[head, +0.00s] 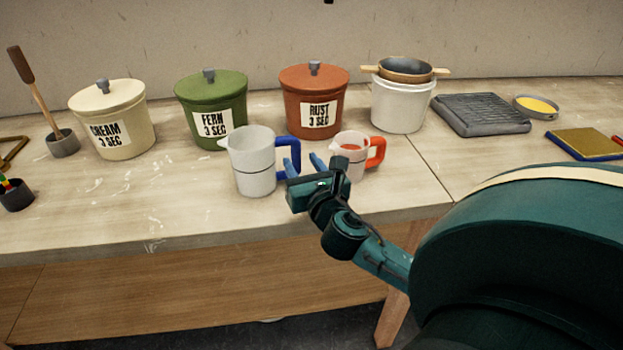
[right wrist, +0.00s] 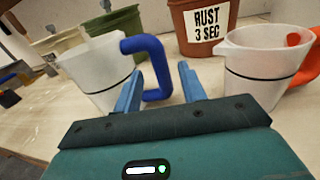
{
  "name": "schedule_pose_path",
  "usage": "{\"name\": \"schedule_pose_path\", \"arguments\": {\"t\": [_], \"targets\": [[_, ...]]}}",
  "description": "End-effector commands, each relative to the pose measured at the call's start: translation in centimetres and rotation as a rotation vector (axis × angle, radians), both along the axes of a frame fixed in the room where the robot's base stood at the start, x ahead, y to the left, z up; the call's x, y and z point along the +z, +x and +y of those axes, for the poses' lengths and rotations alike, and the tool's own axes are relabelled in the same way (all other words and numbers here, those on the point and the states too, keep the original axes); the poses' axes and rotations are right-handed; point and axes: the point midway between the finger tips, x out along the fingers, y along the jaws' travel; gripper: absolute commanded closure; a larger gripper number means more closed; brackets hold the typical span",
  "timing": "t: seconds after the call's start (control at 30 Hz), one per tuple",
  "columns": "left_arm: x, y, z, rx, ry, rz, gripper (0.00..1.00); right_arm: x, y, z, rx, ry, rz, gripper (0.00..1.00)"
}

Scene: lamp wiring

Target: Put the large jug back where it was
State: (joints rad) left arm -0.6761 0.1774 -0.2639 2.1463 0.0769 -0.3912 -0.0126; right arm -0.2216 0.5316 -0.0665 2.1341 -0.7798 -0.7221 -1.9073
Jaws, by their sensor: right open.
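The large jug (head: 252,160) is white with a dark line around it and a blue handle. It stands upright on the bench in front of the green pot, and it shows in the right wrist view (right wrist: 92,78). A smaller white jug (head: 351,154) with a red-orange handle stands to its right. My right gripper (head: 304,166) is open between the two jugs. My left gripper is not in view.
Lidded cream (head: 120,133), green (head: 228,101) and rust (head: 297,103) pots stand behind the jugs. A white bucket (head: 400,108), a grey ribbed tray (head: 481,114) and a yellow-filled dish (head: 537,107) are at right.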

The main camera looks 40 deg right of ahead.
Motion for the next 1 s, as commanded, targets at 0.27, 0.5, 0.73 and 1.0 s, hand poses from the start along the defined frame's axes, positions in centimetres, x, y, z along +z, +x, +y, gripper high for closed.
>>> {"name": "schedule_pose_path", "arguments": {"t": [0.27, 0.5, 0.73, 1.0], "targets": [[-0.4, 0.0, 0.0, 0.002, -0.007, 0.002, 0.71, -0.2, -4.5, 1.7, 0.000, 0.002, 0.002, 0.59], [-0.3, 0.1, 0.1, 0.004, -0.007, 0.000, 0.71, 0.0, -5.5, 2.0, -0.001, 0.000, -0.001, 0.59], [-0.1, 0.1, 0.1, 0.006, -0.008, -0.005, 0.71, 0.0, -5.4, 2.0, -0.001, 0.000, -0.001, 0.59], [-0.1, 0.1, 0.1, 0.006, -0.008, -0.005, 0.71, 0.0, -5.4, 2.0, 0.000, 0.000, -0.001, 0.59]]}}
